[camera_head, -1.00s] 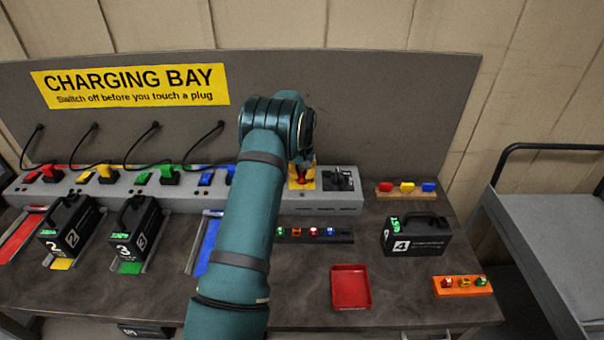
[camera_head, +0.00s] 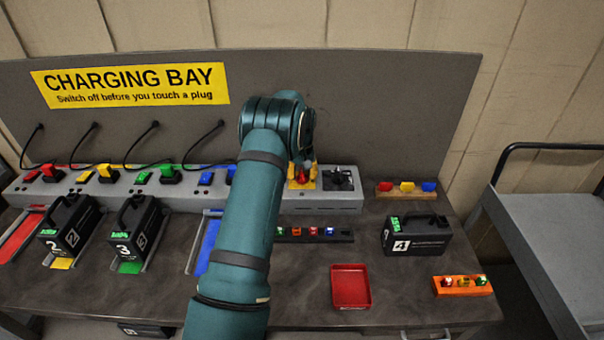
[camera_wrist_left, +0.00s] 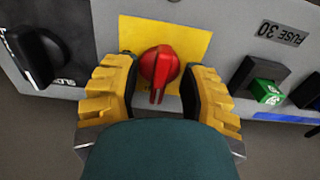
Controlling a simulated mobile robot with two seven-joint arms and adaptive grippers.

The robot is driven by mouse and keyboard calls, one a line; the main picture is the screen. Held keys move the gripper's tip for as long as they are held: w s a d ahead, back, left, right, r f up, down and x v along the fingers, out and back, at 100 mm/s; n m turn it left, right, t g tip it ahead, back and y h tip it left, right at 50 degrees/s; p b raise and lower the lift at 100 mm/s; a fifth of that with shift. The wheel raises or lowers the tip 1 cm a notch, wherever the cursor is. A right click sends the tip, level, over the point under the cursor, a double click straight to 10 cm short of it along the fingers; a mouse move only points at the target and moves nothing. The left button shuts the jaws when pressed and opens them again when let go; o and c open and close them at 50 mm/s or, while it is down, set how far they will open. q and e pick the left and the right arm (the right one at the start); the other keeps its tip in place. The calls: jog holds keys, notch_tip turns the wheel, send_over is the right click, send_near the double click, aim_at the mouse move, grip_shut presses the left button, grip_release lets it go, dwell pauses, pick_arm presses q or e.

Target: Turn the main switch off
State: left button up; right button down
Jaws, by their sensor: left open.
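The main switch is a red rotary knob (camera_wrist_left: 160,68) on a yellow plate (camera_wrist_left: 190,38), seen in the left wrist view. In the head view the yellow plate (camera_head: 293,184) shows only partly beside my arm, at the right part of the grey charging panel (camera_head: 330,204). My left gripper (camera_wrist_left: 165,92) is open, with one yellow-padded finger on each side of the red knob. I cannot tell whether either finger touches it. In the head view my left arm hides most of the gripper and part of the panel. My right gripper is not in view.
A black rotary knob (camera_wrist_left: 37,55) sits beside the switch; it also shows in the head view (camera_head: 338,179). Coloured plugs and switches line the panel to the left. A red tray (camera_head: 351,287), battery 4 (camera_head: 416,236) and an orange block (camera_head: 463,286) lie on the bench.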

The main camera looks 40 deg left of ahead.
aim_at(302, 172)
pick_arm(q)
notch_tip(302, 172, up, 12)
dwell(0.5)
dwell(0.5)
